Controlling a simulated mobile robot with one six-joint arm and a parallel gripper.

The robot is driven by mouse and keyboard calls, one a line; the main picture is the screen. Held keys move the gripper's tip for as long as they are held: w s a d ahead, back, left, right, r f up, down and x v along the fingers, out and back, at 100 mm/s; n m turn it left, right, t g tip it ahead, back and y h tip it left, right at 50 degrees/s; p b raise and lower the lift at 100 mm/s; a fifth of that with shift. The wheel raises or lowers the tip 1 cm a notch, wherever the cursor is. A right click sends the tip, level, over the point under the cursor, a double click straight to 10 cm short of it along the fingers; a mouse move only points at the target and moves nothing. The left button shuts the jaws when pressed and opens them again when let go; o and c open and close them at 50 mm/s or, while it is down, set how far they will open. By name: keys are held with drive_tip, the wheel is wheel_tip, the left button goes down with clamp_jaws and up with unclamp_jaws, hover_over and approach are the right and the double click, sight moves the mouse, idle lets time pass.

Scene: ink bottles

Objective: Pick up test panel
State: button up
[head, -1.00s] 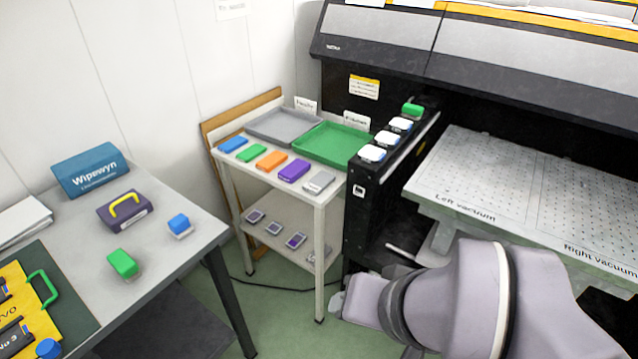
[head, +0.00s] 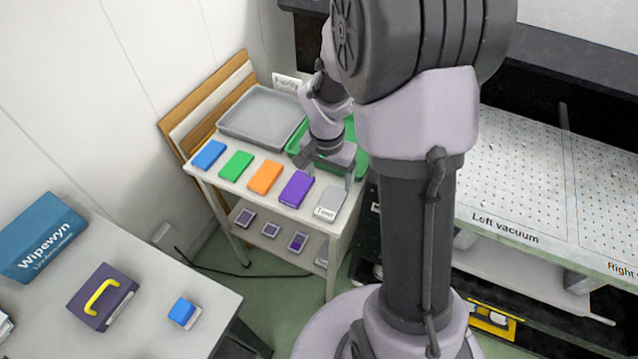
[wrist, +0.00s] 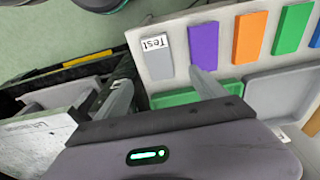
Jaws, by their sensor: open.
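The test panel is a small grey block with a white label at the right end of a row on the cart top (head: 330,203). In the wrist view its label reads "Test" (wrist: 157,62). My gripper (head: 328,176) is open and empty above the cart, just behind the test panel. In the wrist view my gripper's fingers (wrist: 163,85) are spread apart, with the test panel ahead of the gap between them. The fingers appear apart from the panel; their exact height above it is hard to tell.
Purple (head: 296,189), orange (head: 265,177), green (head: 236,165) and blue (head: 209,155) blocks lie left of the panel. A grey tray (head: 262,118) and a green tray (head: 362,155) lie behind. A printer bed (head: 520,180) stands right, a table (head: 150,260) left.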

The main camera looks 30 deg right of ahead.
drive_tip(key=b, duration=0.2)
hover_over(331, 202)
drive_tip(key=f, duration=0.6)
drive_tip(key=shift+s+a+f, duration=0.1)
drive_tip(key=shift+a+f, duration=0.05)
drive_tip(key=shift+a, duration=0.2)
drive_tip(key=f+b, duration=0.1)
drive_tip(key=f, duration=0.2)
drive_tip(key=f+b, duration=0.1)
drive_tip(key=f, duration=0.1)
drive_tip(key=shift+d+f+b, duration=0.3)
drive_tip(key=shift+r, duration=0.2)
drive_tip(key=shift+c, duration=0.2)
drive_tip(key=c, duration=1.4)
